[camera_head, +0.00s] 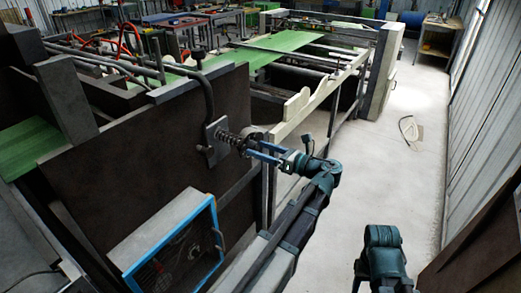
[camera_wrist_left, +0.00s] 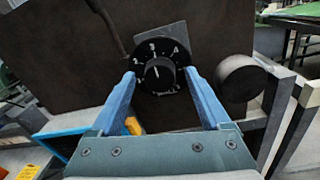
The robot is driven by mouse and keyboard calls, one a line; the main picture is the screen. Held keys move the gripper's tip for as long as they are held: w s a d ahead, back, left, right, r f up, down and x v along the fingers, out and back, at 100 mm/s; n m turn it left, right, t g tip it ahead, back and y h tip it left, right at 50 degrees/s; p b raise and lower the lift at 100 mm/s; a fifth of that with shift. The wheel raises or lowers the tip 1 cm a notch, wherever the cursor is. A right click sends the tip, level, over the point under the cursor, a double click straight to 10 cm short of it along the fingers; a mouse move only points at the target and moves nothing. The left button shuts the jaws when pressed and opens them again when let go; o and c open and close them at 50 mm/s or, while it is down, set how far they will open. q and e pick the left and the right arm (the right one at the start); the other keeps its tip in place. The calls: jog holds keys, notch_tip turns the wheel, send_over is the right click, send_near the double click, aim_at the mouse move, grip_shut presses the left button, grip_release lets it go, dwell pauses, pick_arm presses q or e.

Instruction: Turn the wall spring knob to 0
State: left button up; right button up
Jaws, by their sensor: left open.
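The wall spring knob (camera_wrist_left: 159,75) shows in the left wrist view as a black round knob on a black dial with white numbers; 2, 3 and 4 can be read along its top. A pale mark is on the knob's face, but I cannot tell exactly which number it points to. In the head view its coil spring (camera_head: 229,138) stands out from a grey plate on the dark wall panel. My left gripper (camera_head: 249,146) is open, its blue fingers (camera_wrist_left: 160,80) on either side of the knob in the picture. I cannot tell whether they touch it. My right gripper is not in view.
A dark cylinder (camera_wrist_left: 239,79) sits just right of the knob in the wrist view. A bent grey pipe (camera_head: 209,98) runs down beside the plate. A blue-framed box (camera_head: 178,245) stands below. The pale floor (camera_head: 405,175) to the right is mostly clear.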

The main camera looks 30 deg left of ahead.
pick_arm(q)
jog(key=shift+a, duration=0.15)
grip_shut()
dwell(0.4)
